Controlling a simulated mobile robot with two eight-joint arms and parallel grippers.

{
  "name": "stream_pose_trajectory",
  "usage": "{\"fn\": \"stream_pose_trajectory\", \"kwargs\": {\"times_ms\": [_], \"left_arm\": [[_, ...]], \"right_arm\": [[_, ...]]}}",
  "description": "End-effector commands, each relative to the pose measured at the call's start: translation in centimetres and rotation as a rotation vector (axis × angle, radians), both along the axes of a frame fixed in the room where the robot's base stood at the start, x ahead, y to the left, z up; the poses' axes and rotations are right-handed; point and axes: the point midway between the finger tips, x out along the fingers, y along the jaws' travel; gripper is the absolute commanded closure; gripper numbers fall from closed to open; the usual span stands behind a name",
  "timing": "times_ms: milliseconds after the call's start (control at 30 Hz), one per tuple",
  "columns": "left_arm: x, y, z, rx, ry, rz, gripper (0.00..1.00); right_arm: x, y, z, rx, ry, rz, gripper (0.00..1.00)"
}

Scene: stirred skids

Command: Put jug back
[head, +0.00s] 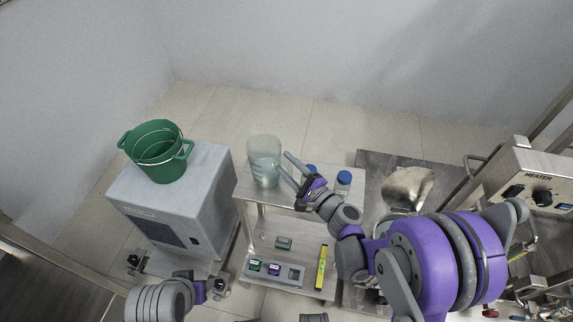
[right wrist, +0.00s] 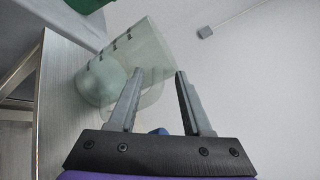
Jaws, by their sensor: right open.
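A clear, pale green jug (head: 264,161) stands upright on the top shelf of a small metal cart (head: 300,192), near its left end. It also shows in the right wrist view (right wrist: 140,62), just beyond the fingertips and tilted by the camera angle. My right gripper (head: 287,162) is open at the jug's right side. In the right wrist view my right gripper (right wrist: 160,72) has its fingers spread, with nothing clearly between them; I cannot tell whether one touches the jug. My left gripper (head: 208,288) is low at the bottom left, its fingers too small to judge.
A green bucket (head: 158,158) sits on a grey box unit (head: 180,205) left of the cart. Blue-capped bottles (head: 343,183) stand right of the jug, close to my right gripper. The lower shelf holds small devices (head: 273,269) and a yellow level (head: 322,266). A heater box (head: 545,180) is at the right.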

Motion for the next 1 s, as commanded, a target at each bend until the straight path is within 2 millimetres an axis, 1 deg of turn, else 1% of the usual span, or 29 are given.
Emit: {"fn": "stream_pose_trajectory", "kwargs": {"times_ms": [167, 300, 400, 533, 633, 833, 933, 1000], "left_arm": [[0.0, 0.0, 0.0, 0.0, 0.0, 0.0, 0.5], [0.0, 0.0, 0.0, 0.0, 0.0, 0.0, 0.5], [0.0, 0.0, -0.1, 0.0, 0.0, 0.0, 0.5], [0.0, 0.0, -0.1, 0.0, 0.0, 0.0, 0.5], [0.0, 0.0, -0.2, 0.0, 0.001, 0.0, 0.5], [0.0, 0.0, -0.2, 0.0, 0.001, 0.0, 0.5], [0.0, 0.0, -0.2, 0.0, 0.001, 0.0, 0.5], [0.0, 0.0, -0.2, 0.0, 0.001, 0.0, 0.5]], "right_arm": [[-2.8, -2.1, 0.0, -0.001, 0.0, -0.006, 0.51], [-5.5, -3.8, 0.0, -0.002, -0.001, -0.004, 0.51], [-7.1, -4.9, 0.0, -0.001, 0.001, -0.005, 0.51], [-8.6, -5.9, 0.0, -0.001, 0.0, -0.004, 0.51], [-9.4, -6.3, 0.0, 0.0, 0.0, -0.002, 0.51], [-9.8, -6.4, 0.0, -0.008, 0.001, 0.003, 0.51], [-10.1, -5.6, -0.1, -0.079, 0.006, 0.03, 0.51], [-10.9, -4.6, -0.3, -0.187, 0.013, 0.075, 0.51]]}}
